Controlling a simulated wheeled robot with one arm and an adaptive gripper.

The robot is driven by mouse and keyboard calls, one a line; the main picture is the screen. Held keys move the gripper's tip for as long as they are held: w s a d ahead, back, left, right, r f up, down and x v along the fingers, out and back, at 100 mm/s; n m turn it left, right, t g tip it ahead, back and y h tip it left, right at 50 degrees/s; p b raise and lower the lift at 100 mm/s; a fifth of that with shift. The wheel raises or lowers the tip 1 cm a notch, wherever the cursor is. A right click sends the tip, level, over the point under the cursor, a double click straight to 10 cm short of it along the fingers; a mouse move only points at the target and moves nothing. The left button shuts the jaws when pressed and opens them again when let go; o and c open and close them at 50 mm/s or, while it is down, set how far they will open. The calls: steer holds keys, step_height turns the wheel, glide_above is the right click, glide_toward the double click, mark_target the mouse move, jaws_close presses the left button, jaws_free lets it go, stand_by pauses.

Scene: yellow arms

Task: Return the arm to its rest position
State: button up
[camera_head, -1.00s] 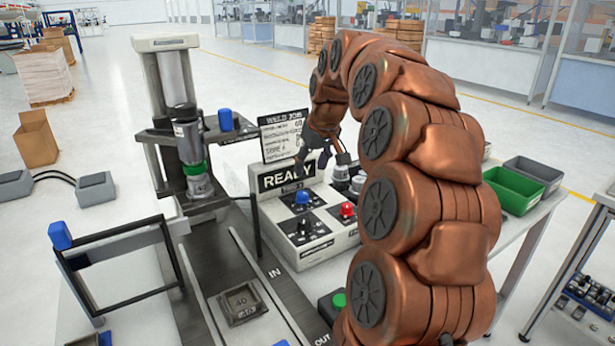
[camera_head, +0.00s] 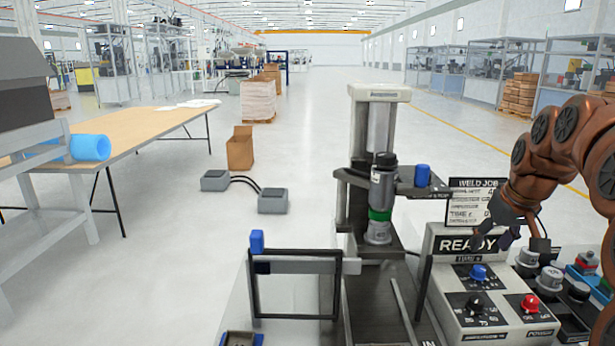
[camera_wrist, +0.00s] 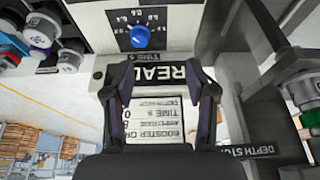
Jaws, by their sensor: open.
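My copper-coloured arm (camera_head: 575,150) comes in from the right edge in the head view and bends down over the control box. My gripper (camera_head: 520,230) hangs near the READY panel (camera_head: 468,243) of the control box. In the wrist view my gripper (camera_wrist: 160,85) shows two dark fingers spread apart, with nothing between them but the panel and the weld job card (camera_wrist: 150,125) behind. Whether a finger touches the panel cannot be told.
A black frame (camera_head: 300,268) with a blue block is farther left. Open floor lies behind, with a cardboard box (camera_head: 240,148) and grey pedals (camera_head: 272,200).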

steer(key=s+a+f+n+g+p, duration=0.1)
steer(key=s+a+g+p, duration=0.1)
steer(key=s+a, duration=0.6)
steer(key=s+a+f+g+p, duration=0.1)
steer(key=s+a+f+p, duration=0.1)
steer(key=s+a, duration=0.5)
steer(key=s+a+f+g+p, duration=0.1)
steer(key=s+a, duration=0.3)
steer(key=s, duration=0.4)
steer(key=s+a+f+g+p, duration=0.2)
steer(key=s+a+f, duration=0.2)
steer(key=s, duration=0.5)
steer(key=shift+s+f+p, duration=0.15)
steer(key=shift+s+p, duration=0.05)
steer(key=shift+p, duration=0.15)
